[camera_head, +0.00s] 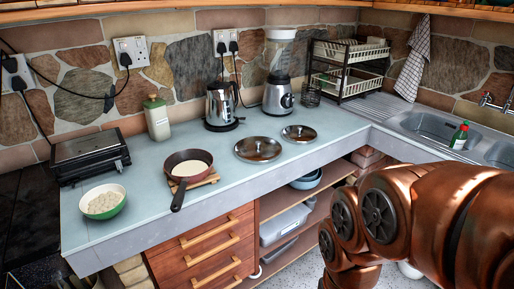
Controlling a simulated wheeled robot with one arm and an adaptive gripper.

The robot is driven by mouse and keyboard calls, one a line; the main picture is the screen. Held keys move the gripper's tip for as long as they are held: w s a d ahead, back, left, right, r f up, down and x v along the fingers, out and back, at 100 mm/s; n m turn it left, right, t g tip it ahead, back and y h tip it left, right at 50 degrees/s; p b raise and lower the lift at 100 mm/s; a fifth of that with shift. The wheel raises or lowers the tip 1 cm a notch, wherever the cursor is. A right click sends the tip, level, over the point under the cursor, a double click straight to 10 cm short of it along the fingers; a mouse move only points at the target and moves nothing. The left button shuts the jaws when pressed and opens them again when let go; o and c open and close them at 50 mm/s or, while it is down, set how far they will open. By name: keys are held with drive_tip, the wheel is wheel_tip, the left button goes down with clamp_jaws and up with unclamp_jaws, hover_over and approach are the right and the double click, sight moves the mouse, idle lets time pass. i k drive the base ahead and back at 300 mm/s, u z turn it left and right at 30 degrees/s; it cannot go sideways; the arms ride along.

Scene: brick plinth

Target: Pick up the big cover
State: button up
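The big cover (258,150) is a round, dark, shiny pan lid with a pale rim and a knob on top. It lies flat on the pale counter (225,172), right of the pan. A smaller cover (299,133) of the same look lies behind it to the right, close beside it. My copper-coloured arm fills the lower right of the head view, in front of the counter. My gripper is not visible, and nothing of mine touches either cover.
A frying pan (188,163) sits on a wooden trivet, handle toward the front. A sink (428,125) is right. Counter before the big cover is clear.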

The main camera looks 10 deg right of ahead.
sight(255, 150)
drive_tip(key=z, duration=1.2)
drive_tip(key=i, duration=1.5)
drive_tip(key=u, duration=2.8)
